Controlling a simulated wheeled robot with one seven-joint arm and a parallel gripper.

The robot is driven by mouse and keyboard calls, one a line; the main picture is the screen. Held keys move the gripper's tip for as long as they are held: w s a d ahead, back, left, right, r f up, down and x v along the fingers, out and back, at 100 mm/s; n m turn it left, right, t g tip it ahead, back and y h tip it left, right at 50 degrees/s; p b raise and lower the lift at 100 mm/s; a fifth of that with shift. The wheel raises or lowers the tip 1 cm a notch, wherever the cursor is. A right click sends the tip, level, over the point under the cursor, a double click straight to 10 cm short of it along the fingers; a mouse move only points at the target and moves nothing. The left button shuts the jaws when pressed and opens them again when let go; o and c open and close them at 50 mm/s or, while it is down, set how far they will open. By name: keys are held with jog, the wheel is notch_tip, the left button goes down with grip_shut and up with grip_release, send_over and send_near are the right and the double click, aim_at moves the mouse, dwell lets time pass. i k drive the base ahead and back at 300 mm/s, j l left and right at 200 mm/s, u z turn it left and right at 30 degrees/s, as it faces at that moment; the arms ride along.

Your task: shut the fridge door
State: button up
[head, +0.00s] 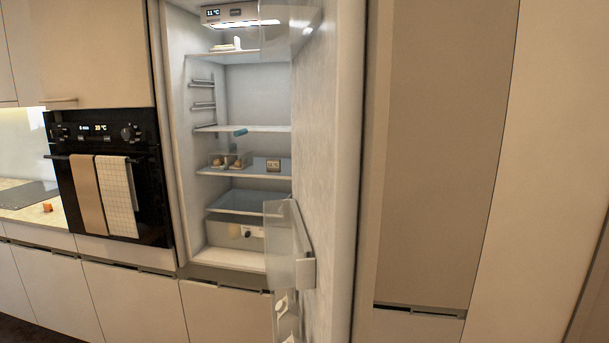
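The fridge door (335,160) stands open, hinged on the right of the fridge and swung out towards me. Its inner face shows, with clear door bins (288,245) on it. The fridge interior (245,95) is lit, with several shelves and a display at the top. A few small items sit on the shelves, among them a small box (273,165). No part of my gripper shows in the head view.
A black oven (110,170) with two towels on its handle is left of the fridge. A counter (30,205) with a hob is at the far left. Tall handleless cabinet fronts (440,150) stand right of the door.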

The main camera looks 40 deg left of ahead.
aim_at(340, 52)
jog(key=i+l+u, duration=0.2)
jog(key=u, duration=0.25)
jog(key=i+l+u, duration=0.1)
jog(key=l+u, duration=0.25)
jog(key=u, duration=0.15)
jog(key=l+u, duration=0.45)
jog(key=i+l+u, duration=0.1)
jog(key=l+u, duration=0.25)
jog(key=u, duration=0.15)
jog(key=l+u, duration=0.25)
jog(key=l, duration=0.25)
jog(key=k+l+u, duration=0.15)
jog(key=l+u, duration=0.15)
jog(key=l, duration=0.15)
jog(key=i+j+z, duration=0.2)
jog(key=i+j, duration=0.15)
jog(key=j, duration=0.25)
jog(key=i+j+z, duration=0.1)
jog(key=j, duration=0.2)
jog(key=i, duration=0.05)
